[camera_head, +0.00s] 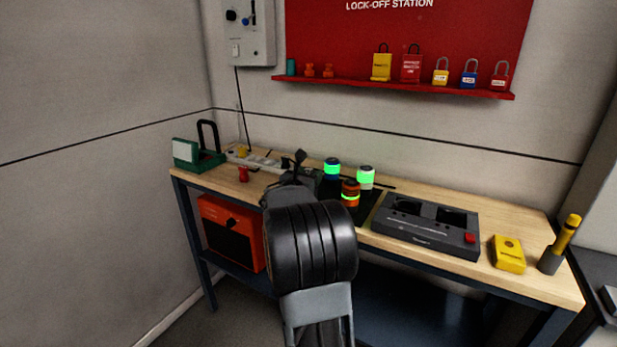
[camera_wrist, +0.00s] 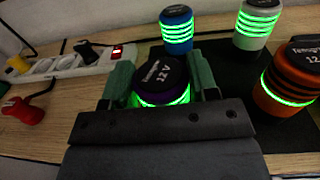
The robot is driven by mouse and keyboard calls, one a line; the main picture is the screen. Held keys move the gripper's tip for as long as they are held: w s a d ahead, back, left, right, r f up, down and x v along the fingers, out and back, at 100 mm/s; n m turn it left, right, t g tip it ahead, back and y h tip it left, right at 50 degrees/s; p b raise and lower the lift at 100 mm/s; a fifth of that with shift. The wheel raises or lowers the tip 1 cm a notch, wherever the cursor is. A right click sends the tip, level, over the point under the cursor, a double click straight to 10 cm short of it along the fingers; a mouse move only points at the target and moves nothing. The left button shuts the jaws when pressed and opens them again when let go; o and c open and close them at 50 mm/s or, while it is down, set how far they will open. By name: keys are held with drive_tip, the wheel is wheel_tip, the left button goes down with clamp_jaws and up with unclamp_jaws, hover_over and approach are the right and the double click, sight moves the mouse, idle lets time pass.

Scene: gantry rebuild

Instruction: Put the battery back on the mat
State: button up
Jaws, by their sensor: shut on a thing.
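My gripper (camera_wrist: 161,80) is shut on a purple battery (camera_wrist: 160,86) with a black cap marked 12 V and a glowing green band. The green fingers stand on either side of it. In the head view my arm hides this battery. The dark mat (camera_head: 371,207) lies on the workbench; it also shows in the wrist view (camera_wrist: 235,128). The held battery is near the mat's left part; I cannot tell whether it touches the surface. A blue battery (camera_head: 332,168), a white battery (camera_head: 366,177) and an orange battery (camera_head: 350,192) stand upright on the mat.
A power strip (camera_wrist: 62,68) with a black plug lies left of my gripper, with a red object (camera_wrist: 22,111) before it. A black charger-like box (camera_head: 428,226) stands right of the mat. A yellow box (camera_head: 508,254) sits further right. The wall shelf (camera_head: 390,89) holds padlocks.

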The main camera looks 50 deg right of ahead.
drive_tip(key=shift+f+b, duration=0.2)
drive_tip(key=shift+b, duration=0.15)
drive_tip(key=o, duration=1.2)
drive_tip(key=shift+o, duration=0.2)
drive_tip(key=shift+r, duration=0.1)
